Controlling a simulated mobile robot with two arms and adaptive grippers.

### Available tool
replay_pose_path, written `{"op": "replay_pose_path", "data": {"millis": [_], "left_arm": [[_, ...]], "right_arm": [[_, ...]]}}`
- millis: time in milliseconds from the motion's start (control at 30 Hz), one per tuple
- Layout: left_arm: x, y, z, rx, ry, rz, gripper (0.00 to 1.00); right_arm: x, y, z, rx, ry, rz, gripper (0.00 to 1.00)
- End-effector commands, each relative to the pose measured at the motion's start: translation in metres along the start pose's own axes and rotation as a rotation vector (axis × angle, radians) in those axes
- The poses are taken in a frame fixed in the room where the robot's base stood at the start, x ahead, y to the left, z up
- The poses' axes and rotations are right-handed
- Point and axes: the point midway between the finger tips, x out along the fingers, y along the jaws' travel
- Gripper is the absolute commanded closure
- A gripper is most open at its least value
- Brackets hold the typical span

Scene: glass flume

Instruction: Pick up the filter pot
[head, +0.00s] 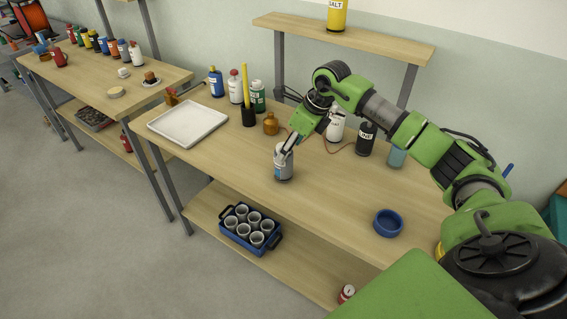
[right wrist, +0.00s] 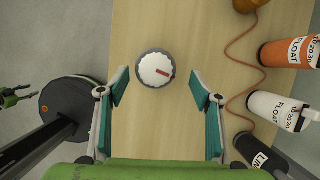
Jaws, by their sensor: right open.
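My right gripper (head: 286,150) is right at the top of the pot in the head view. In the right wrist view the gripper (right wrist: 160,90) is open, its fingers on either side with the pot between and slightly beyond the tips. A green and dark piece (right wrist: 14,96) at the left edge may be my left gripper.
A white tray (head: 168,117), an amber bottle (head: 271,124), a black bottle (head: 366,140) and a blue ring-shaped dish (head: 388,223) stand on the table. Table in front of the pot is clear.

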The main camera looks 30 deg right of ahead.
Motion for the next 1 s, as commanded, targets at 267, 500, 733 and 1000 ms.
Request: {"op": "replay_pose_path", "data": {"millis": [267,500,733,1000], "left_arm": [[-0.021,-0.001,-0.002,0.0,0.0,0.0,0.61],[-0.023,-0.001,-0.002,-0.001,0.001,0.0,0.61],[-0.022,-0.001,-0.003,-0.001,0.001,-0.001,0.61],[-0.022,-0.001,-0.003,-0.002,0.001,-0.001,0.61]], "right_arm": [[0.034,0.008,-0.001,0.001,0.002,0.005,0.41],[0.052,0.006,-0.002,-0.001,0.0,0.001,0.41],[0.052,0.006,-0.002,-0.001,0.0,0.001,0.59],[0.051,0.006,-0.001,-0.001,-0.001,0.0,0.85]]}}
